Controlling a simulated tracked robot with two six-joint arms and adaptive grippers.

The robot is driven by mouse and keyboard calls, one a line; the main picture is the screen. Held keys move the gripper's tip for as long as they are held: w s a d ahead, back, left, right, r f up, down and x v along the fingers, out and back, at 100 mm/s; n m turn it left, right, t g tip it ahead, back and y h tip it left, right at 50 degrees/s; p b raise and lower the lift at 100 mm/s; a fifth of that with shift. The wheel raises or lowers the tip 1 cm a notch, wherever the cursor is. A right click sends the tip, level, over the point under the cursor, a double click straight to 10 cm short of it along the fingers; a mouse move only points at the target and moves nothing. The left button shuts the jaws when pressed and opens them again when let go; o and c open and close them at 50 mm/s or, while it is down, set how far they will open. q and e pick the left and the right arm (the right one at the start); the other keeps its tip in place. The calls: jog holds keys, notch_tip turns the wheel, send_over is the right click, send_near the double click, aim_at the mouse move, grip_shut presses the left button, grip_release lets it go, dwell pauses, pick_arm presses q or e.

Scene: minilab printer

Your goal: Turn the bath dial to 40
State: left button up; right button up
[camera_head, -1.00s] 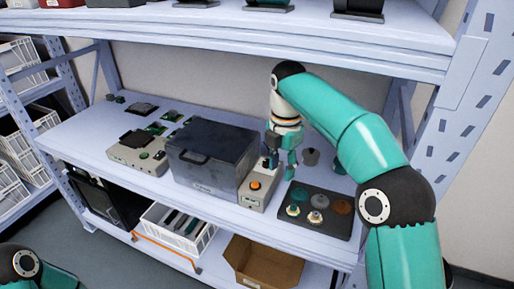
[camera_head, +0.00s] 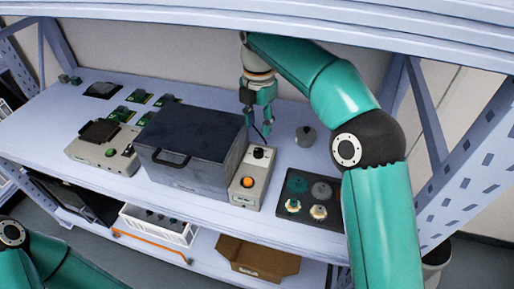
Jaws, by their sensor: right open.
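The bath is a dark grey box with a lid and front handle (camera_head: 190,150) on the shelf. At its right side is a beige control box (camera_head: 248,190) with an orange button (camera_head: 247,182) on its front part. The small black dial (camera_head: 258,153) sits on top toward the back of this box; its setting is too small to read. My right gripper (camera_head: 258,130) points down just behind and above the dial, open and empty, apart from the dial as far as I can see. My left arm shows only at the lower left; its gripper is out of view.
A dark tray (camera_head: 285,220) with several round pieces lies right of the control box. A grey knob-like weight (camera_head: 306,135) stands behind it. A beige device (camera_head: 103,150) and green boards (camera_head: 140,96) are at left. My right arm covers the right side.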

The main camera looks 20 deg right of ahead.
aim_at(258, 150)
notch_tip(258, 150, down, 9)
jog(key=shift+f+b, duration=0.15)
jog(key=shift+b, duration=0.95)
jog(key=shift+c, duration=0.2)
grip_shut()
